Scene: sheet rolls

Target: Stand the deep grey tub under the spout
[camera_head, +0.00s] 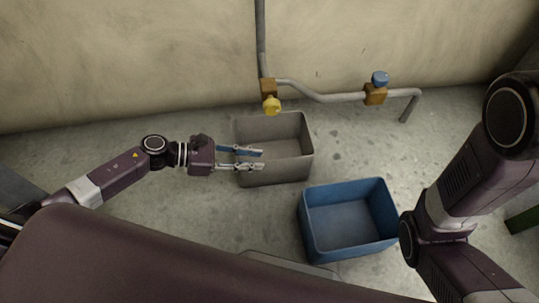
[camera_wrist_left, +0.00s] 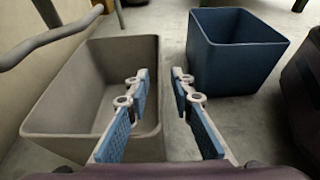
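The deep grey tub (camera_head: 273,173) stands upright and empty on the floor by the wall. It fills the left of the left wrist view (camera_wrist_left: 70,118). The spout (camera_head: 409,106) is the bent-down right end of the grey pipe, to the right of the tub and apart from it. My left gripper (camera_head: 262,159) is open, its fingers overlapping the tub's left part in the head view. In the left wrist view the fingers (camera_wrist_left: 160,78) show on either side of the tub's right edge, and I see no grip on it. My right gripper is out of view; only its arm shows.
A blue tub (camera_head: 309,232) stands on the floor to the right of and nearer than the grey one. The pipe along the wall has a yellow-knobbed valve (camera_head: 271,104) behind the grey tub and a blue-knobbed valve (camera_head: 379,84). The floor below the spout is clear.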

